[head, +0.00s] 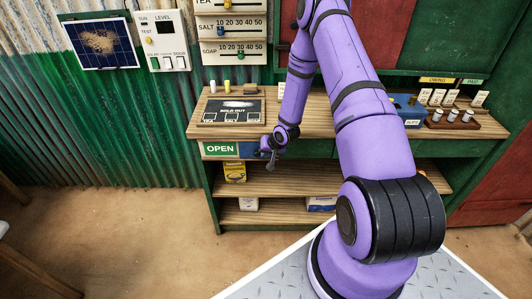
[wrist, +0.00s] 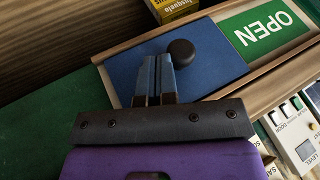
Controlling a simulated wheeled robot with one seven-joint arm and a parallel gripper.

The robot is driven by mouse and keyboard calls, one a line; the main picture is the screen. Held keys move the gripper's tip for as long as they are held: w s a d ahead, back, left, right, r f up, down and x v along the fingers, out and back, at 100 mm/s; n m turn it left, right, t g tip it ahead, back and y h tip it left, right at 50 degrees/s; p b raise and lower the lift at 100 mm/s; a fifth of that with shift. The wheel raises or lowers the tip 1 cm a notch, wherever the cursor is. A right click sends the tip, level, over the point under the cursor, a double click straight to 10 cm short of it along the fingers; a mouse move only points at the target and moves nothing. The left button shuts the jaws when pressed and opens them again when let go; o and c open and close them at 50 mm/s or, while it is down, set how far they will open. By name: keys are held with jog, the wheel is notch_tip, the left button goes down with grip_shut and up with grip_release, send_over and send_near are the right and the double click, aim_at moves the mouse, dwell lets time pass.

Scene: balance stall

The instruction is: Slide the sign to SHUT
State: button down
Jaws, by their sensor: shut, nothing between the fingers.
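The sign is a wooden-framed slot with a green OPEN face (head: 219,149) at its left end in the head view. The OPEN face shows upside down at the right of the wrist view (wrist: 263,30). A plain blue sliding panel (wrist: 215,68) covers the part beside it and carries a round dark knob (wrist: 181,53). No SHUT lettering shows. My gripper (wrist: 157,62) is shut and empty, its fingertips over the blue panel close beside the knob. I cannot tell whether they touch it. In the head view my gripper (head: 271,160) is in front of the sign, right of OPEN.
The sign is on the counter's front edge (head: 290,122). A yellow box (head: 235,172) stands on the shelf below. A SOLD OUT board (head: 232,111) lies above on the counter. A control panel with switches (wrist: 295,130) shows at the right of the wrist view.

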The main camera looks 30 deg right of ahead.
jog(key=w+a, duration=0.3)
jog(key=a, duration=0.1)
jog(key=w+a, duration=0.3)
jog(key=a, duration=0.2)
jog(key=w+a, duration=0.3)
jog(key=a, duration=0.1)
jog(key=shift+a, duration=0.35)
jog(key=shift+r, duration=0.1)
